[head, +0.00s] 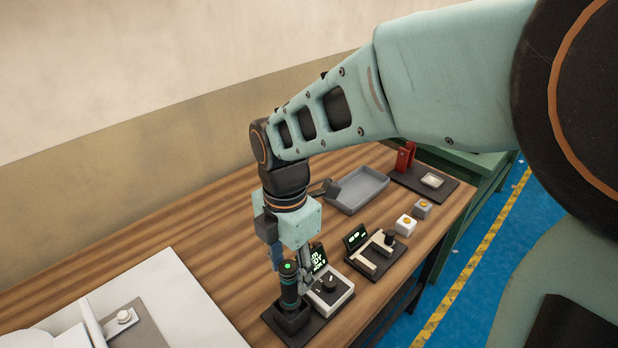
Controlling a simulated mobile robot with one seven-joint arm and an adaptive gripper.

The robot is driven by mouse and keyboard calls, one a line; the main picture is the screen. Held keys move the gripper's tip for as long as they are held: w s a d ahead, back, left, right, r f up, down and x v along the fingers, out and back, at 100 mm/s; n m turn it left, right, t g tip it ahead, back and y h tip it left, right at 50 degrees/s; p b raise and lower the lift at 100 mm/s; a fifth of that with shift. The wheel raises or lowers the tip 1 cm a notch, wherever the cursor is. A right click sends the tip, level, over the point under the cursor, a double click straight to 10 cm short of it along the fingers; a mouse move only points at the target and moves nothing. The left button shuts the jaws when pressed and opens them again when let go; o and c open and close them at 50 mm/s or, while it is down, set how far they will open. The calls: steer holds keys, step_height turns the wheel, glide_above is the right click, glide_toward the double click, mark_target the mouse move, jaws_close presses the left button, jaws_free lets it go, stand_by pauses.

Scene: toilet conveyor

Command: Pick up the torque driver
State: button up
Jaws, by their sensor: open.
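The torque driver (290,289) looks like a dark upright cylinder with green bands and a lit green spot on its top end. It stands in a black holder (291,319) near the front of the wooden table. My gripper (289,267) is open and points down right at the driver. One finger shows to the left of the driver's top and the other to its right. I cannot tell whether either finger touches the driver.
A white dial unit (328,296) with a lit display stands close to the driver's right. Farther right are a black fixture (377,256), two small blocks, a grey tray (359,190) and a red stand (405,157). A white surface (160,285) lies left.

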mark_target(289, 286)
steer(key=f, duration=0.5)
steer(key=shift+a+f, duration=0.2)
steer(key=shift+f, duration=0.1)
steer(key=shift+c, duration=0.4)
jaws_close()
steer(key=shift+r, duration=0.1)
step_height(289, 286, up, 10)
steer(key=c, duration=0.6)
jaws_free()
steer(key=shift+c, duration=0.2)
steer(key=shift+w, duration=0.1)
jaws_close()
